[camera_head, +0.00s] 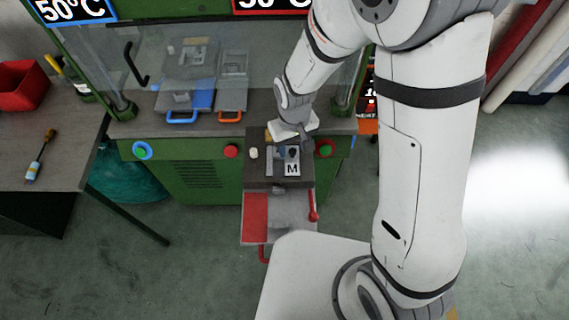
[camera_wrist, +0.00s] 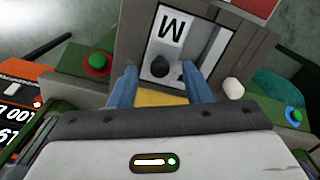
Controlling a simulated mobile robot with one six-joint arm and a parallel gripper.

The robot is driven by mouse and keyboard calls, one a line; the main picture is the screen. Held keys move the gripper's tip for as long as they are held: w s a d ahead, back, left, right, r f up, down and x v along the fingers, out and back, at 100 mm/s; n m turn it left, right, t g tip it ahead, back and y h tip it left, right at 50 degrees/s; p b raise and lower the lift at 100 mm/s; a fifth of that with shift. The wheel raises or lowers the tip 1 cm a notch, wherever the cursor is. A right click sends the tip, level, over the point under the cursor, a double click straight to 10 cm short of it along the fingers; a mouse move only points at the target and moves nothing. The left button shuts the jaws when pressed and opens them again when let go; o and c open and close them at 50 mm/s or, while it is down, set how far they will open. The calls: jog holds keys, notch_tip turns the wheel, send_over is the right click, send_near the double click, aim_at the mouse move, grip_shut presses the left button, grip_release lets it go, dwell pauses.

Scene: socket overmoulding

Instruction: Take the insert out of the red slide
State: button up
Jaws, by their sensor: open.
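The red slide (camera_head: 255,217) sticks out at the front of the green machine, with a red handle (camera_head: 264,253) at its front edge. Behind its bare red plate is a dark grey block (camera_head: 252,170). A light insert marked M (camera_head: 292,169) sits in this block, and a dark round knob (camera_wrist: 160,68) stands beside the letter in the wrist view. My gripper (camera_wrist: 162,80) is open above the block. Its blue fingers are on either side of the knob, apart from it as far as I can tell. In the head view my wrist hides the fingertips.
A red lever (camera_head: 313,205) stands at the slide's right. Red (camera_head: 231,151) and green (camera_head: 324,149) buttons flank the block. Slides with a blue handle (camera_head: 182,119) and an orange handle (camera_head: 230,118) lie behind. A screwdriver (camera_head: 40,155) lies on the left table.

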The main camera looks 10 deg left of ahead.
jog(key=shift+c, duration=0.4)
grip_shut()
dwell(1.0)
